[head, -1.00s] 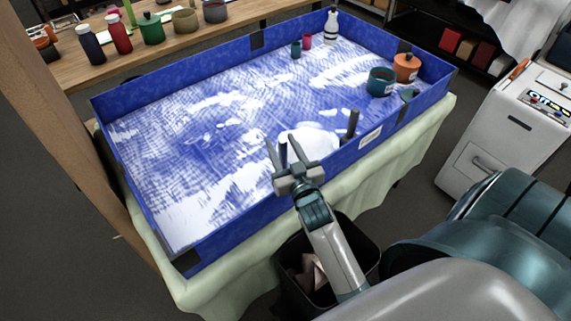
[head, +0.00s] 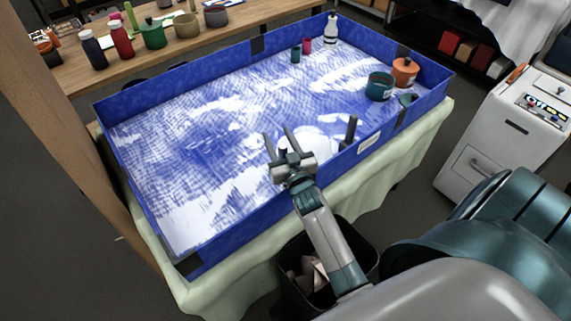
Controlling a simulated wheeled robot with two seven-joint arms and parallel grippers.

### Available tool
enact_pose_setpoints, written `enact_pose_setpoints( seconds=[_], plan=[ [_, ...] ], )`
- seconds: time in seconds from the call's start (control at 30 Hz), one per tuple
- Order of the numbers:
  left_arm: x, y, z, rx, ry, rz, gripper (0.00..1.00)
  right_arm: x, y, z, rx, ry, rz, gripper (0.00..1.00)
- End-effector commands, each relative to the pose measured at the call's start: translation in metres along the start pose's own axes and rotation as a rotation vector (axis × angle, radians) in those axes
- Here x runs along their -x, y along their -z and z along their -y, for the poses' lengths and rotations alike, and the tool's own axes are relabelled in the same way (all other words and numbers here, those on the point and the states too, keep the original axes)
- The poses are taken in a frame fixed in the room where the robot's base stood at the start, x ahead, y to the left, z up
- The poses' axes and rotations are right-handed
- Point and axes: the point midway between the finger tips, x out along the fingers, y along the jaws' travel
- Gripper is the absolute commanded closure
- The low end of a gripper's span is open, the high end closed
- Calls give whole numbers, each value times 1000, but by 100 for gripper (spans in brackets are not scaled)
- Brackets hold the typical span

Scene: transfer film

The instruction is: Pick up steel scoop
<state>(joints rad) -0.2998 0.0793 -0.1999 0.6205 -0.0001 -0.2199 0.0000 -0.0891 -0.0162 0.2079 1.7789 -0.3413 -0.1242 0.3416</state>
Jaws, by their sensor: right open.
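My right gripper (head: 278,133) is open above the near right part of the blue-walled tray, pointing away from me. A second dark upright handle (head: 350,130) rises just right of the gripper, near the tray's front wall. A white mound (head: 313,139) lies between these two, partly hidden by the gripper. I cannot tell which upright piece belongs to the steel scoop; no scoop bowl is clearly visible. My left gripper is not in view.
The blue tray (head: 228,234) holds white-streaked material. Teal (head: 379,87) and orange (head: 405,71) pots stand at its right end, a white bottle (head: 331,29) in the back corner. A black bin (head: 352,240) stands below the front wall. The tray's left half is clear.

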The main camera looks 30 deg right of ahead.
Motion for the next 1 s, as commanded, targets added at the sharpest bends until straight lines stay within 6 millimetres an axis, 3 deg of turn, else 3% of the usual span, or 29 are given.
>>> enact_pose_setpoints(
  seconds=[0.47,0.67,1.0],
  plan=[
    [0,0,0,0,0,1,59,-1,-1,0,0,0,0,57],
    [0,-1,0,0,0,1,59,-1,-1,0,0,0,1,100],
    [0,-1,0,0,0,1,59,-1,1,0,0,0,-1,100]
  ],
)
